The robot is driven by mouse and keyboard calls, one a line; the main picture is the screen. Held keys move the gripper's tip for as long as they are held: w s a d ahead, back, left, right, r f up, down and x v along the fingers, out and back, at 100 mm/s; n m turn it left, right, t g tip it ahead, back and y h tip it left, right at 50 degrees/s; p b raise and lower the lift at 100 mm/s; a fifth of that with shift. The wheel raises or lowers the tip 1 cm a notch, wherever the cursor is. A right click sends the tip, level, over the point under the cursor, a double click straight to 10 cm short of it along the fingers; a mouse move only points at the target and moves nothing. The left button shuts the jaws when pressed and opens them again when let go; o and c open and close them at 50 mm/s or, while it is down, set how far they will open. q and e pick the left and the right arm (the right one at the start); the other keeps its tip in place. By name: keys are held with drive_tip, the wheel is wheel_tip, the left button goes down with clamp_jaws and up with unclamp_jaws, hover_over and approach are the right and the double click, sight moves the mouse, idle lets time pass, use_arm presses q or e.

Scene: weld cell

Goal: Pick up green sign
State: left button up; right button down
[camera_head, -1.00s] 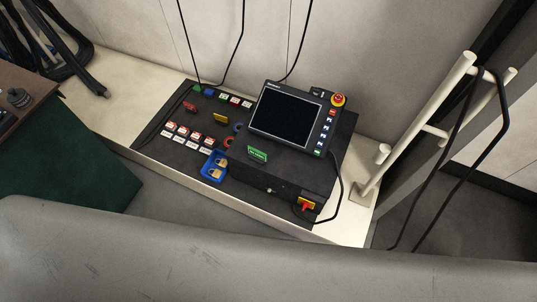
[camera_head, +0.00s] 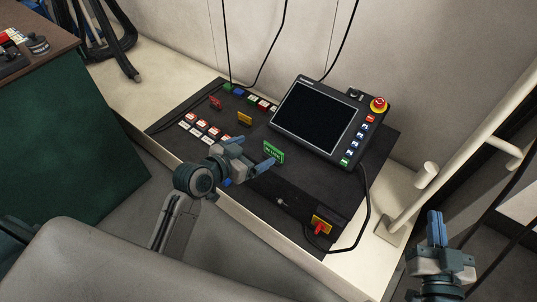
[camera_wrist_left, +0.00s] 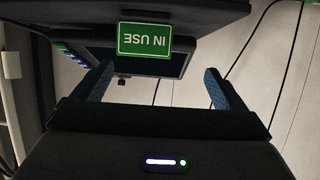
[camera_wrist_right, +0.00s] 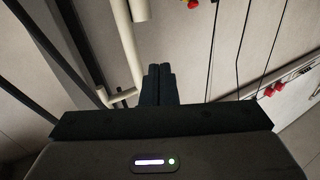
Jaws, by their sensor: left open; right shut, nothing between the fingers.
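The green sign (camera_head: 274,152) is a small upright plate on the black control panel, left of the screen. In the left wrist view the sign (camera_wrist_left: 144,39) reads "IN USE" upside down. My left gripper (camera_head: 252,154) is open, with its fingers pointing at the sign from the left. In the left wrist view, the sign appears beyond the fingertips of the left gripper (camera_wrist_left: 158,80) and between their lines, not held. My right gripper (camera_head: 436,226) is shut and empty at the lower right, away from the sign. Its closed fingers also show in the right wrist view (camera_wrist_right: 160,84).
A screen unit (camera_head: 315,118) with a red emergency button (camera_head: 378,104) stands right behind the sign. A yellow sign (camera_head: 244,118) and red-white tags (camera_head: 206,126) are on the panel (camera_head: 290,205). A pale pipe rail (camera_head: 470,150) stands at right near my right gripper.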

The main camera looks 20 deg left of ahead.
sight(268, 146)
use_arm(q)
drive_tip(key=x, duration=0.3)
drive_tip(key=shift+d, duration=0.2)
drive_tip(key=shift+w+d+f, duration=0.1)
drive_tip(key=shift+w+f, duration=0.15)
drive_tip(key=shift+w, duration=0.05)
drive_tip(key=b+x, duration=0.1)
drive_tip(key=x, duration=0.4)
drive_tip(key=shift+d+f, duration=0.1)
drive_tip(key=shift+w, duration=0.1)
clamp_jaws()
use_arm(e)
wheel_tip(268, 146, up, 9)
drive_tip(key=t, duration=0.5)
drive_tip(key=shift+d+n+t, duration=0.3)
drive_tip(key=shift+n+t, duration=0.1)
